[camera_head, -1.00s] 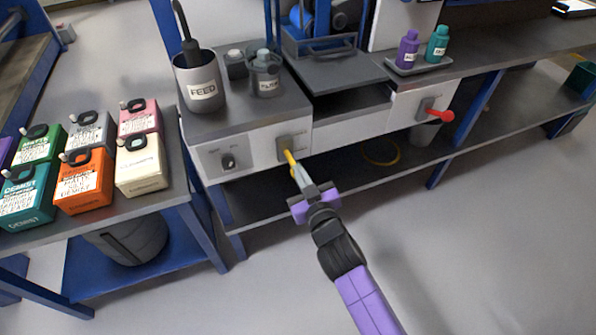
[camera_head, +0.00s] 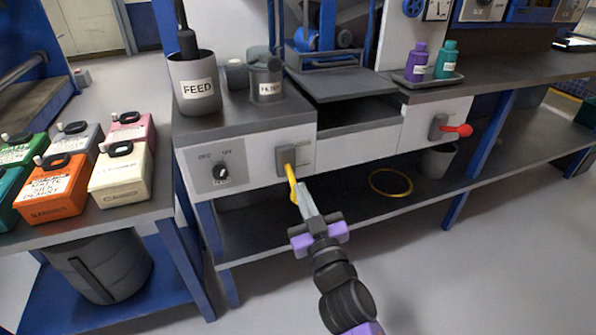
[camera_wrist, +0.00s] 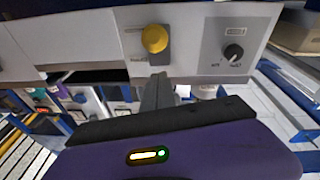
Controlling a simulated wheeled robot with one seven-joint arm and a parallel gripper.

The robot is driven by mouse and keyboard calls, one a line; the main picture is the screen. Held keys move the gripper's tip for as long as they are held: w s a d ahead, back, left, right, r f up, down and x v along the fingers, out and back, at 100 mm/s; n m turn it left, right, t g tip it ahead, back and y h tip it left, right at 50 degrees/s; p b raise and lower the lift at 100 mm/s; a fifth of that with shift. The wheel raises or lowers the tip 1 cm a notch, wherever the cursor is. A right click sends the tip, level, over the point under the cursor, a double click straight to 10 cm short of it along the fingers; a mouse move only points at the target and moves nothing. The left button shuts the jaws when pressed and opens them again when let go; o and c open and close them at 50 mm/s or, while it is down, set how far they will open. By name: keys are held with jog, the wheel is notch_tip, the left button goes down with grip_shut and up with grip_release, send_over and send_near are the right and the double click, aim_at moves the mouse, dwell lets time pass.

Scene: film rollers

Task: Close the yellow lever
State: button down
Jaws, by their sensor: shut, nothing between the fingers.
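The yellow lever (camera_head: 292,184) sticks out from a grey plate (camera_head: 288,159) on the white front panel of the machine, and points downward and toward me in the head view. In the wrist view its round yellow end (camera_wrist: 154,39) shows above my fingers. My gripper (camera_head: 303,190) is shut and empty. Its fingertips are right beside the lever's lower end in the head view; I cannot tell whether they touch it. In the wrist view the fingers (camera_wrist: 158,90) are together just below the yellow end.
A rotary switch (camera_head: 221,172) is left of the lever, and a red lever (camera_head: 457,130) is to the right. A FEED container (camera_head: 197,92) stands on top. A lower shelf holds a yellow ring (camera_head: 391,182) and a grey bin (camera_head: 437,160). Coloured canisters (camera_head: 121,178) stand on the left table.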

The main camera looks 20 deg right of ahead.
jog(key=shift+f+b, duration=0.4)
jog(key=shift+b, duration=0.35)
jog(key=shift+f+b, duration=0.2)
jog(key=shift+b, duration=0.3)
